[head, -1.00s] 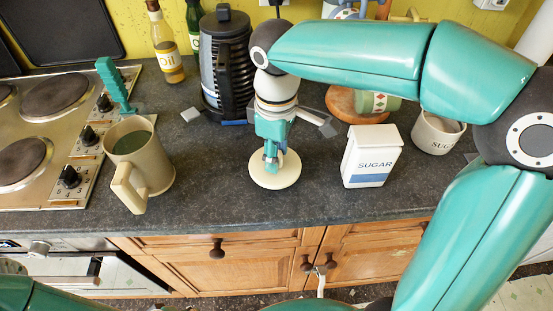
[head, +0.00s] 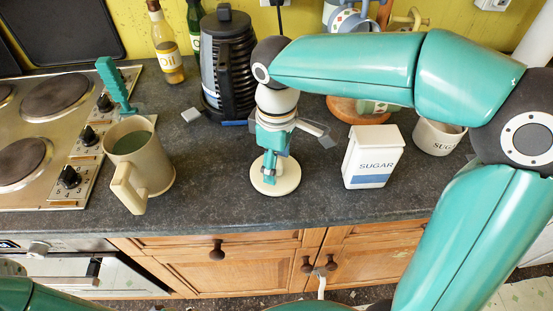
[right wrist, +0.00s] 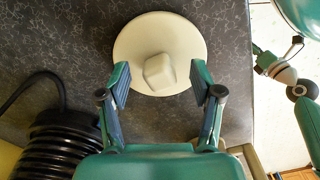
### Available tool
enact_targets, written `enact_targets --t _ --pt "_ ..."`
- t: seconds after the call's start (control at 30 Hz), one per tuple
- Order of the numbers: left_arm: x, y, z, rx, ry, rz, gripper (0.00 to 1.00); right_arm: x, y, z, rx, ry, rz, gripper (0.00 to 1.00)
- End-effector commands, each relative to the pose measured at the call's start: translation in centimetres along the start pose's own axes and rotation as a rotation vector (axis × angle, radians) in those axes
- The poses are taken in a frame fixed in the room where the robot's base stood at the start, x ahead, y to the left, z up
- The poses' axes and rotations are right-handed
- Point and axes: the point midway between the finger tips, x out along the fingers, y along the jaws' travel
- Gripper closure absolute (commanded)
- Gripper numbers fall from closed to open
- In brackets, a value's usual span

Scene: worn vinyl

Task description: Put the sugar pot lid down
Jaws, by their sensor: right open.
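The sugar pot lid (head: 291,182) is a round cream disc, apparently lying flat on the dark worktop in front of the kettle. In the right wrist view the lid (right wrist: 135,42) shows its blocky knob facing the camera. My right gripper (right wrist: 160,78) is open, with one finger on each side of the knob and visible gaps between. In the head view the right gripper (head: 270,170) is above the lid and covers its knob. The sugar pot (head: 437,138), a cream pot marked with sugar lettering, stands at the right, partly behind my arm. My left gripper is not in view.
A sugar carton (head: 371,160) stands right of the lid. A large mug (head: 150,165) stands to the left near the hob (head: 40,150). The kettle (head: 224,65) is behind the gripper. Bare worktop lies between mug and lid; the front edge is close.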

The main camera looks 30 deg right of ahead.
Motion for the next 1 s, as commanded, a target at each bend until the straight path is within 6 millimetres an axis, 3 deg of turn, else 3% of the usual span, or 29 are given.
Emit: enact_targets --t 0.27,0.7,1.0 --pt "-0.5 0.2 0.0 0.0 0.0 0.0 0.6 -2.6 0.0 -0.1 0.0 0.003 0.002 0.35" --pt "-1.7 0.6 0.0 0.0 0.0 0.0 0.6 -10.8 0.0 -0.1 -0.001 0.003 0.001 0.35" --pt "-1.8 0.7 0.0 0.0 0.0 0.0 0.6 -12.2 0.0 0.0 -0.001 0.0 0.0 0.35"
